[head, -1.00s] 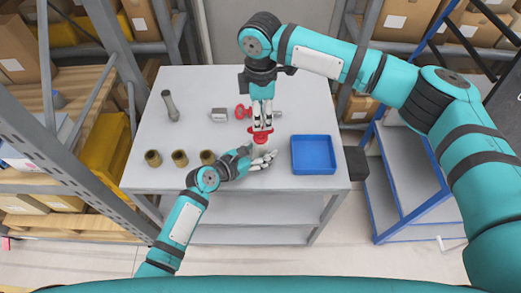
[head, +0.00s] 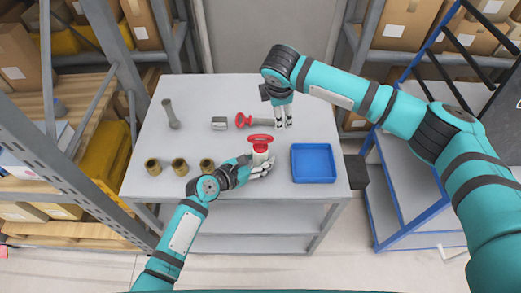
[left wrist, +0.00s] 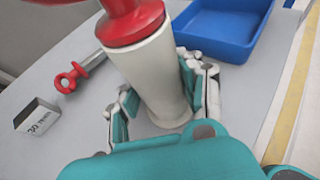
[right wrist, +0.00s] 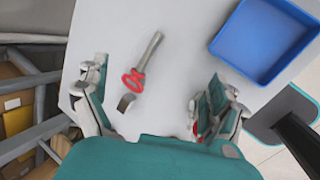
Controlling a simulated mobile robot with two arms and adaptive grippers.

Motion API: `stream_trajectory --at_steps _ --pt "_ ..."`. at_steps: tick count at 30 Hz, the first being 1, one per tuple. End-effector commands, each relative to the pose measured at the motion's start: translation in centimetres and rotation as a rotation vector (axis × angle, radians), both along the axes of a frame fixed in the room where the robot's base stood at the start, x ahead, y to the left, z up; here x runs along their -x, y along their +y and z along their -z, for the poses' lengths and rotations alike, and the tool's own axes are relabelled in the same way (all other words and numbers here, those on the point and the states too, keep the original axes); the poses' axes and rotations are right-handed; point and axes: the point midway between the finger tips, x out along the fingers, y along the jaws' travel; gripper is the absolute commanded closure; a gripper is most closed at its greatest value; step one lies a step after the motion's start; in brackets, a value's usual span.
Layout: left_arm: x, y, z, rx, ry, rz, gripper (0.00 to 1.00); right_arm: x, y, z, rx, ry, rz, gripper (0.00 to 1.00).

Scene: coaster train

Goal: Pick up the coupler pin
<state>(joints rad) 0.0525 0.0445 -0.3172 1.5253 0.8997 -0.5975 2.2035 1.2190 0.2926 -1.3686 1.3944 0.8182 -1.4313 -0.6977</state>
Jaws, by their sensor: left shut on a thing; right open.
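The coupler pin (head: 262,120), a grey shaft with a red ring head, lies on the table; its far end is close to my right gripper in the head view. It shows whole in the right wrist view (right wrist: 149,52) and partly in the left wrist view (left wrist: 74,77). My right gripper (head: 284,114) is open and empty, above the table near the pin; its fingers (right wrist: 155,90) are spread wide. My left gripper (head: 261,168) is shut around a white tapered cylinder (left wrist: 155,75) with a red handled top (head: 260,138), held upright.
A small grey block (head: 219,123) lies left of the pin. Several brass-coloured cups (head: 180,165) stand at the front left, and a grey bolt (head: 171,112) lies at the back left. A blue tray (head: 314,175) sits at the right. The table's back middle is clear.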

Motion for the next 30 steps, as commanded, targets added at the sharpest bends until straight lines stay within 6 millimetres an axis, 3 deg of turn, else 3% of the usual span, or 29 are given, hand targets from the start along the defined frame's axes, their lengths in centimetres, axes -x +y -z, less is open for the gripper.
stream_trajectory --at_steps 1,6,14,23,26,30 --pt "0.0 0.0 0.0 -0.001 -0.001 -0.001 0.98 -0.5 -1.1 1.3 0.023 -0.058 -0.020 0.04" --pt "0.0 0.0 0.0 -0.002 0.000 -0.001 0.98 -2.2 -4.1 3.4 0.129 -0.290 -0.116 0.04" --pt "0.0 0.0 0.0 -0.002 0.000 -0.001 0.98 -1.9 -7.0 4.2 0.336 -0.625 -0.320 0.04" --pt "0.0 0.0 0.1 -0.001 0.000 0.000 0.98 3.2 -7.3 3.1 0.633 -0.969 -0.640 0.04" --pt "0.0 0.0 0.1 -0.001 0.000 0.000 0.98 5.9 -6.6 2.7 0.741 -1.073 -0.764 0.04" --pt "0.0 0.0 0.1 -0.001 0.000 0.000 0.98 11.0 -5.1 2.8 0.865 -1.192 -0.940 0.04"
